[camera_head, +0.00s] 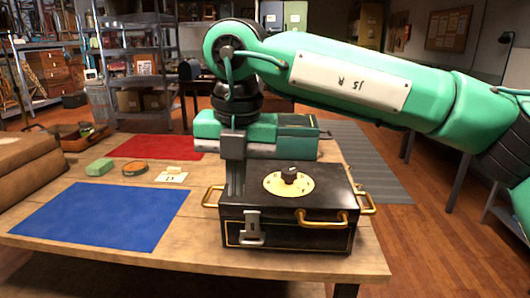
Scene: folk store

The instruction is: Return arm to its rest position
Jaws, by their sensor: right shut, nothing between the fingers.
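My right arm comes in from the right with green links and bends down at the wrist. Its gripper (234,190) points straight down and is shut with nothing in it. The fingertips are just in front of or over the left part of a black box (290,238), and I cannot tell whether they touch it. The box has brass handles, a front latch (251,230) and a round cream dial (288,183) on its closed lid. It stands on the wooden table. My left gripper is not in view.
A blue mat (100,215) and a red mat (158,147) lie on the table (190,262). A green block (99,167), a small round tin (135,168) and a card with a small block (172,175) lie between them. Shelves line the back.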

